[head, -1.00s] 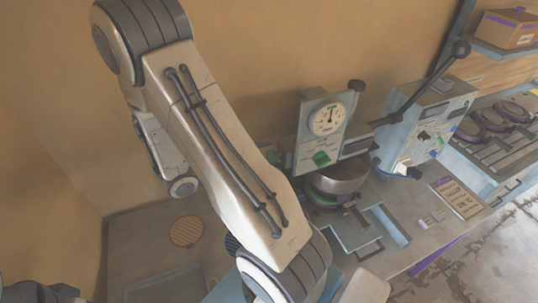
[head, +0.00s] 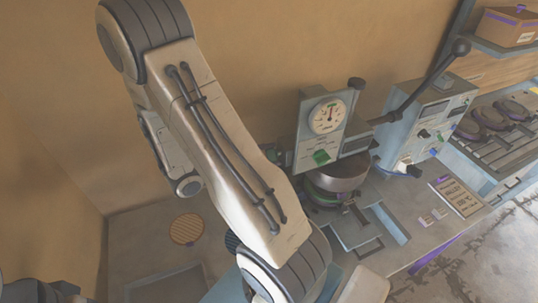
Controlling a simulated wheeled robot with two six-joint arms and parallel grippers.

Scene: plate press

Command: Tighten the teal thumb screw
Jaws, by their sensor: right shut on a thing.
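The press (head: 318,140) stands at the right of centre, with a round dial gauge on its head and a rounded metal platen (head: 340,177) below. A small teal part, which looks like the thumb screw (head: 279,178), shows at the left side of the press, beside the edge of my right arm. My right arm crosses the middle of the view and covers most of that side. Only a dark sliver of my right gripper (head: 283,151) seems to show there, shut at the screw; its fingertips are hidden. My left gripper is not in view.
A long dark lever (head: 430,80) rises to the right of the press. A blue-grey control box (head: 425,122) stands beside it. A card (head: 457,195) lies on the bench, and an orange round mat (head: 187,229) lies at the left. The wall is close behind.

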